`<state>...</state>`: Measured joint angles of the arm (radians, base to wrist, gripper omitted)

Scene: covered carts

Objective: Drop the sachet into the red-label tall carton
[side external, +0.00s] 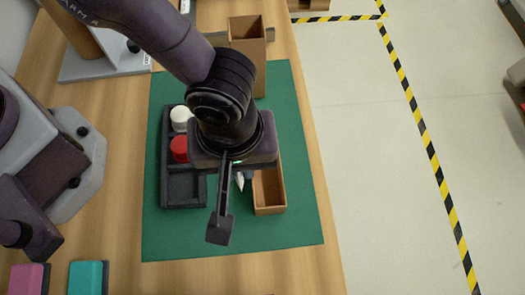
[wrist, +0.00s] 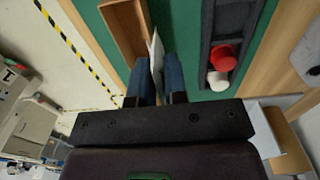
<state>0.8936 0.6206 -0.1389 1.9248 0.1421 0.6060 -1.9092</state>
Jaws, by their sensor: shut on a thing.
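A thin white sachet (wrist: 156,48) stands edge-on between the blue fingers of my gripper (wrist: 157,75) in the wrist view. The fingers are shut on it. In the side view my gripper (side external: 241,182) is largely hidden under my wrist, with a pale bit of the sachet showing. A tall brown open carton (side external: 248,54) stands at the back of the green mat, apart from my gripper. A lower-looking brown open box (side external: 269,192) is just right of my gripper; it also shows in the wrist view (wrist: 121,32). I see no red label on either.
A dark tray (side external: 184,190) left of my gripper holds a white-topped item (side external: 180,118) and a red-topped item (side external: 179,149). Pink (side external: 29,279) and teal (side external: 88,277) blocks lie at the near left. The green mat (side external: 285,235) is clear at the near right.

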